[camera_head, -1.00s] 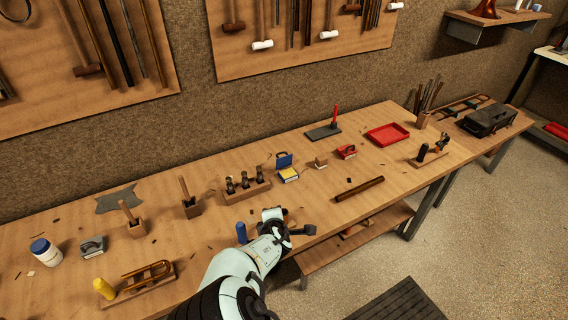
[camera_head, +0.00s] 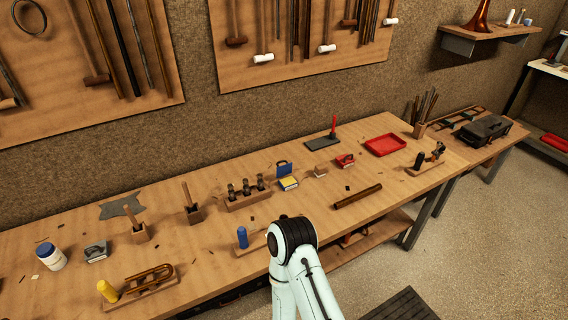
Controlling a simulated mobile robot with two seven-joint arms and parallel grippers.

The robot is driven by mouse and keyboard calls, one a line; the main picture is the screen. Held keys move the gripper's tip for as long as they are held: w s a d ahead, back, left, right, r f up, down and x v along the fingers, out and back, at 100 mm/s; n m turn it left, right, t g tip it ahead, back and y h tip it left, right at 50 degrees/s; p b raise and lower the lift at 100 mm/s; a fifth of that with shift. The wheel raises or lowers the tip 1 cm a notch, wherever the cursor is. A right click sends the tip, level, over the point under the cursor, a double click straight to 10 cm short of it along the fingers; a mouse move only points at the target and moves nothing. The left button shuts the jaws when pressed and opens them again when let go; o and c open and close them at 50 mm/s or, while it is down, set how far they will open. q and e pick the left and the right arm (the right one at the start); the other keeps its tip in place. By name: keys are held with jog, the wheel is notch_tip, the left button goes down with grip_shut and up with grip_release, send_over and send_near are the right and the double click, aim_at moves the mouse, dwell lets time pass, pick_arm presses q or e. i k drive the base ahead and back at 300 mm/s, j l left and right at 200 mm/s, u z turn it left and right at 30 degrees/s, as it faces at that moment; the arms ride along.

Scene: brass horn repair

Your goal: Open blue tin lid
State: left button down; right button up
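A blue upright panel (camera_head: 284,167) stands at the back of a small tin (camera_head: 288,184) with a yellow and white face, in the middle of the workbench. It looks like a raised blue lid, but it is too small to tell for sure. One of my arms comes up from the bottom edge, its black joint ending in front of the bench's front edge, below and apart from the tin. I cannot tell which arm it is. Neither gripper's fingers show.
A wooden holder (camera_head: 247,199) with dark tools stands left of the tin. A small wooden block (camera_head: 320,171) and a red tin (camera_head: 345,160) are to the right. A blue-handled tool (camera_head: 242,238) stands near the front. A brown rod (camera_head: 357,196) lies right. A red tray (camera_head: 385,145) is behind.

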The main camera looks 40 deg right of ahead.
aim_at(282, 169)
jog(key=k+l+z, duration=0.1)
jog(key=k+l, duration=0.25)
jog(key=l, duration=0.3)
jog(key=k+l+z, duration=0.15)
jog(key=l, duration=0.15)
jog(key=k+l+z, duration=0.1)
jog(key=l, duration=0.25)
jog(key=k, duration=0.05)
